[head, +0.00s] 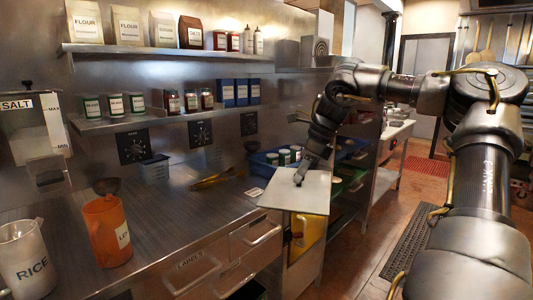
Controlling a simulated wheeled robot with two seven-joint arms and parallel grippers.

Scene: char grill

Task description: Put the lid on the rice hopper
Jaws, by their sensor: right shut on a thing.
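My right gripper (299,178) reaches in from the right and is shut on a flat, pale grey square plate, which looks like the lid (312,199). It holds the plate near its far edge, roughly level, by the right end of the counter. A clear jug labelled RICE (30,250) stands at the counter's lower left, cut off by the picture's edge. A hopper labelled SALT (35,140) is on the wall at the left. No hopper labelled rice shows. My left gripper is not in view.
An orange jug (107,232) with a label stands on the metal counter (190,215). Yellow-handled tongs (213,178) and a blue crate of jars (265,163) lie farther back. Shelves (170,120) with jars jut from the wall. The counter's middle is clear.

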